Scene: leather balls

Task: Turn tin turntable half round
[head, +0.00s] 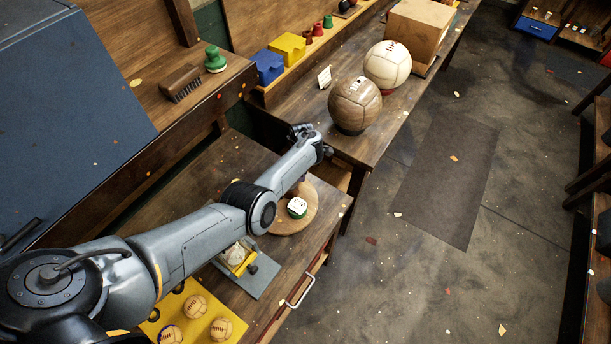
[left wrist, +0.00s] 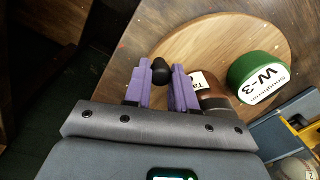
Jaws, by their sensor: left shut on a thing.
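The turntable is a round wooden disc (head: 293,222) on the bench in the head view. It also fills the upper middle of the left wrist view (left wrist: 190,45). A green tin with a white label reading W-3 (left wrist: 258,78) stands on it, next to a brown tin (left wrist: 212,92) partly hidden by my gripper. In the head view a green-and-white tin (head: 297,207) shows on the disc beside my arm. My left gripper (left wrist: 161,82) has purple fingers shut on a black knob (left wrist: 160,68) at the disc's near edge.
A yellow tray (head: 195,318) of small balls and a blue-grey plate with a yellow holder (head: 245,262) lie close below the turntable. A brown ball (head: 355,105) and a cream ball (head: 387,65) stand on the bench beyond. Open floor (head: 450,260) lies at right.

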